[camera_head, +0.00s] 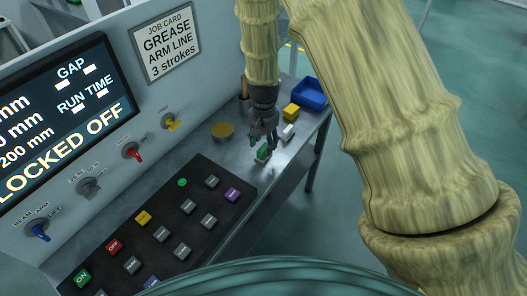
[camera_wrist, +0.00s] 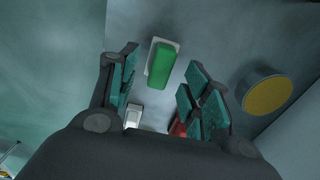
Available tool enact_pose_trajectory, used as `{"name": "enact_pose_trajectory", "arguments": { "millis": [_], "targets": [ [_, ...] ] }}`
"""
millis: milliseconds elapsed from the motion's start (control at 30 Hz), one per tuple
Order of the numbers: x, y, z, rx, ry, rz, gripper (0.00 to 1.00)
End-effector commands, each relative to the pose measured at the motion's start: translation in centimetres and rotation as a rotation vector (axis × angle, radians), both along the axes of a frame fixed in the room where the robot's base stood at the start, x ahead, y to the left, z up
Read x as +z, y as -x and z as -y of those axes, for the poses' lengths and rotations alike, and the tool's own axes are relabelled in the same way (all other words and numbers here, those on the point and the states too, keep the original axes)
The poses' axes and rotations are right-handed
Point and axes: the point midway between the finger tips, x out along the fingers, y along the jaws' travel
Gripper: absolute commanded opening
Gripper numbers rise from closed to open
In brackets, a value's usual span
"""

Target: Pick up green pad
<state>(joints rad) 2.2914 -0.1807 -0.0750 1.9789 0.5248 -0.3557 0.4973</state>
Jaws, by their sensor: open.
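The green pad (camera_wrist: 163,66) shows in the wrist view as a green block on a pale base, lying on the metal table just beyond my fingertips. In the head view the green pad (camera_head: 262,152) is partly hidden by my gripper. My gripper (camera_head: 265,138) points down over it. In the wrist view my gripper (camera_wrist: 157,90) has its two teal-padded fingers spread apart, with nothing held between them. The pad sits roughly in line with the gap between the fingers.
A round yellow-topped tin (camera_wrist: 267,94) stands right of the fingers; a red item (camera_wrist: 178,127) and a white block (camera_wrist: 133,115) lie nearer. A blue bin (camera_head: 311,94) and yellow block (camera_head: 291,111) are at the table's far end. A button panel (camera_head: 165,235) is in front.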

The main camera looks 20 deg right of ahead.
Motion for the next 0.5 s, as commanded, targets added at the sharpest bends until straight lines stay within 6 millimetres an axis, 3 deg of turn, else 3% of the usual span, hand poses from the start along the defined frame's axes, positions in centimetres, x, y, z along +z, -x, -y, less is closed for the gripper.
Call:
{"name": "enact_pose_trajectory", "arguments": {
  "millis": [300, 500],
  "targets": [
    [-2.9, -0.3, 0.1, -0.001, -0.001, -0.002, 0.48],
    [-3.8, -0.4, 0.1, -0.002, -0.001, -0.001, 0.48]
  ]
}}
